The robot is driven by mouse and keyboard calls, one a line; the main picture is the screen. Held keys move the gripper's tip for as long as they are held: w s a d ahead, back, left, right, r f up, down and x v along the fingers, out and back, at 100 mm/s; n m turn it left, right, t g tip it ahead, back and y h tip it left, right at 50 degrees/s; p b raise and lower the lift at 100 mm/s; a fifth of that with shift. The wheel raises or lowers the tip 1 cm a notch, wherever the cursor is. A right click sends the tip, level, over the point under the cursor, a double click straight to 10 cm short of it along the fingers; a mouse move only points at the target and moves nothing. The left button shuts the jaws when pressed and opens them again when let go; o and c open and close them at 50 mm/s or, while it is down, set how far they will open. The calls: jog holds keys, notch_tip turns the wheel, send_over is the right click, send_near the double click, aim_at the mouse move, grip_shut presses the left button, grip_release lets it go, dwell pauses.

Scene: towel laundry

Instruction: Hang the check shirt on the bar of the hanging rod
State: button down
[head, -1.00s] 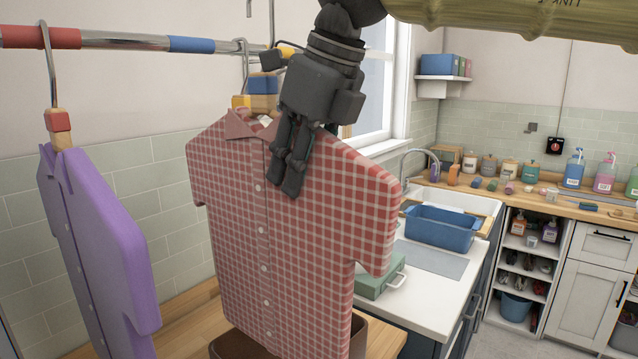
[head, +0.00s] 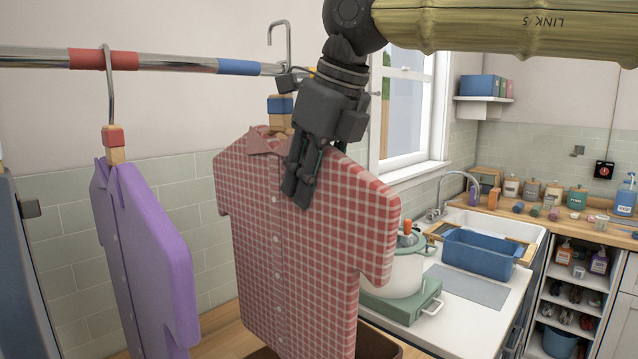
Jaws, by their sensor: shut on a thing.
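The red-and-white check shirt (head: 300,245) hangs upright on a hanger with a blue-and-wood neck block (head: 280,106). My gripper (head: 297,190) is shut on the shirt at its right shoulder, next to the collar. The hanger's metal hook (head: 280,40) rises above the bar, its open tip higher than the bar; its shaft crosses the bar's line near the right end. I cannot tell whether it touches the bar. The bar (head: 175,62) of the hanging rod runs across the upper left, with a red and a blue band. My gripper hides its right end.
A purple shirt (head: 145,255) hangs at the red band, left of the check shirt. A grey-blue object (head: 22,290) stands at the left edge. A white pot (head: 395,268) and a blue basin (head: 485,256) are on the counter. The bar around its blue band is clear.

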aim_at(262, 188)
jog(key=shift+w+a, duration=1.1)
jog(key=shift+a, duration=0.35)
jog(key=shift+w+a, duration=1.15)
jog(key=shift+a, duration=0.35)
jog(key=shift+w+a, duration=1.1)
jog(key=shift+a, duration=0.35)
jog(key=shift+f+b, duration=0.55)
jog(key=shift+f, duration=0.85)
jog(key=shift+d+f, duration=0.1)
jog(key=c, duration=1.2)
grip_release()
jog(key=shift+o, duration=0.2)
